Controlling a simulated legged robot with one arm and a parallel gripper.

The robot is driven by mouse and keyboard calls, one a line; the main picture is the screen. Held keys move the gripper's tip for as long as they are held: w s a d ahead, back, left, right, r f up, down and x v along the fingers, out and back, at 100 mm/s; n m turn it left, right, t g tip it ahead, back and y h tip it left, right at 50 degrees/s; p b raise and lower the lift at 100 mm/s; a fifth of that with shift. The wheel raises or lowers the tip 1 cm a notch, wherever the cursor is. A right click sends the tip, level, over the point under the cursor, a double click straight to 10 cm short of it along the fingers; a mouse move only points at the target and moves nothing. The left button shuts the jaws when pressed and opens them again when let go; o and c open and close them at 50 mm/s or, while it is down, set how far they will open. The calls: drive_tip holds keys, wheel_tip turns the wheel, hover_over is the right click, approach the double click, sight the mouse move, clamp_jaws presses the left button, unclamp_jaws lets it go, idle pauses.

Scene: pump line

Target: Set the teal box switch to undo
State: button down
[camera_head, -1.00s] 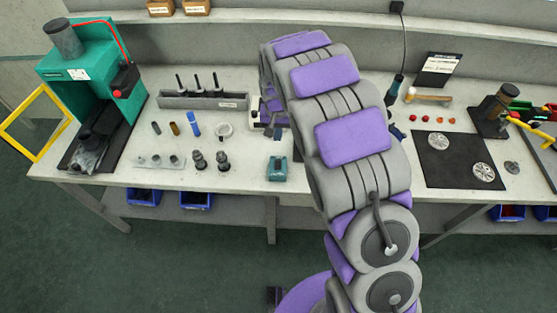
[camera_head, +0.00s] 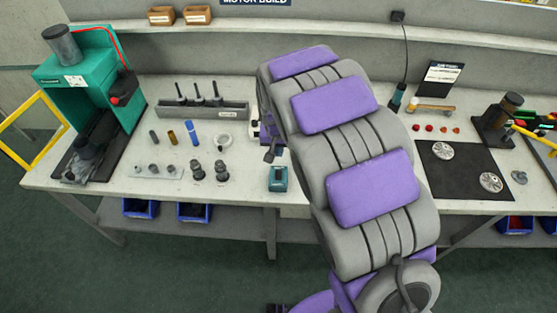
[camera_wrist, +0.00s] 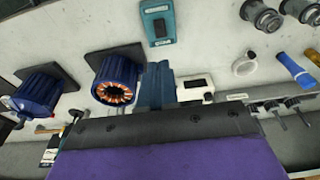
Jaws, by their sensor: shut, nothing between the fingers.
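The small teal box (camera_head: 278,179) lies on the bench near its front edge, just left of my arm. The label's words and the switch position are too small to tell. My gripper (camera_head: 269,155) shows as a small dark tip left of my arm, behind the box and apart from it. It is shut and empty. My arm hides most of it.
Two blue motors (camera_wrist: 113,82) stand near the box in the wrist view. A white device (camera_wrist: 195,86) and a pale ring (camera_wrist: 244,64) are on its other side. A tool rack (camera_head: 203,108) stands behind. The large teal press (camera_head: 112,95) is far left.

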sight(279, 173)
drive_tip(key=f+b, duration=0.1)
drive_tip(key=f, duration=0.3)
drive_tip(key=w+f+b, duration=0.1)
drive_tip(key=f, duration=0.4)
drive_tip(key=w+f+b, duration=0.1)
drive_tip(key=f, duration=0.3)
drive_tip(key=shift+w+d+f, duration=0.1)
drive_tip(key=shift+w+f, duration=0.15)
